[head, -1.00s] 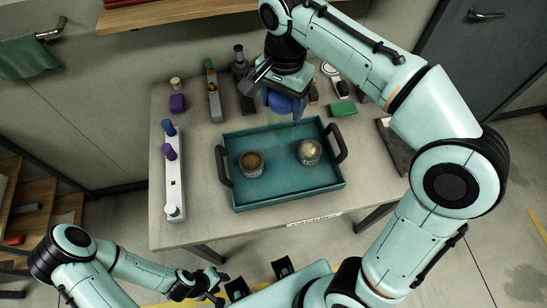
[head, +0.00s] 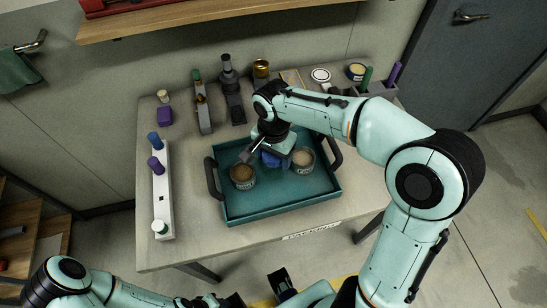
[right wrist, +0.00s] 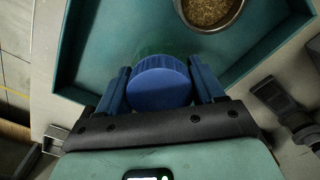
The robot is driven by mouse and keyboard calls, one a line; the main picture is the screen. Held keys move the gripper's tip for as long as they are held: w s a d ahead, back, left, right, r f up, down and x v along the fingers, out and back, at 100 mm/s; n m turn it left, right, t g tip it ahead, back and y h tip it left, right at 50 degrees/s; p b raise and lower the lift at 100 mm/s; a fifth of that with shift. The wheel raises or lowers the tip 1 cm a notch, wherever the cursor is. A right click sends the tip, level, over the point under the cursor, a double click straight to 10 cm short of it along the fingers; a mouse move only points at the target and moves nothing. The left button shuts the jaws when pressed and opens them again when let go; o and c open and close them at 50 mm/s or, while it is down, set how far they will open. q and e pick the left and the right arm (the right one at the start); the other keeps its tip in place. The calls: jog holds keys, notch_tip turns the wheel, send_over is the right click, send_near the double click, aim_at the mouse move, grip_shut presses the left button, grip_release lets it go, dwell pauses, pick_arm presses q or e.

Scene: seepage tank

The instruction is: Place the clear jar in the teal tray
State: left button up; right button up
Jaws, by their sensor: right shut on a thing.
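The teal tray (head: 285,200) lies on the table with dark handles at its left and right ends. My right gripper (head: 275,160) is over the tray, between two open containers. In the right wrist view the gripper (right wrist: 161,88) is shut on the ridged blue lid of the clear jar (right wrist: 160,80). The jar's see-through body is mostly hidden under the lid, and I cannot tell whether it touches the tray floor. My left gripper (head: 212,301) is at the bottom edge of the head view, partly cut off, its fingers unclear.
A brown-filled container (head: 242,176) stands in the tray left of my right gripper, and another (head: 303,160) right of it. A white rack (head: 162,200) with capped items is at the table's left. Several bottles and small items line the back. The tray's front part is clear.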

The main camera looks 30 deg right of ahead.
jog(key=shift+f, duration=0.4)
jog(key=shift+f, duration=0.1)
jog(key=o, duration=1.1)
notch_tip(320, 180, up, 12)
jog(key=shift+r+p, duration=0.15)
jog(key=shift+p, duration=0.85)
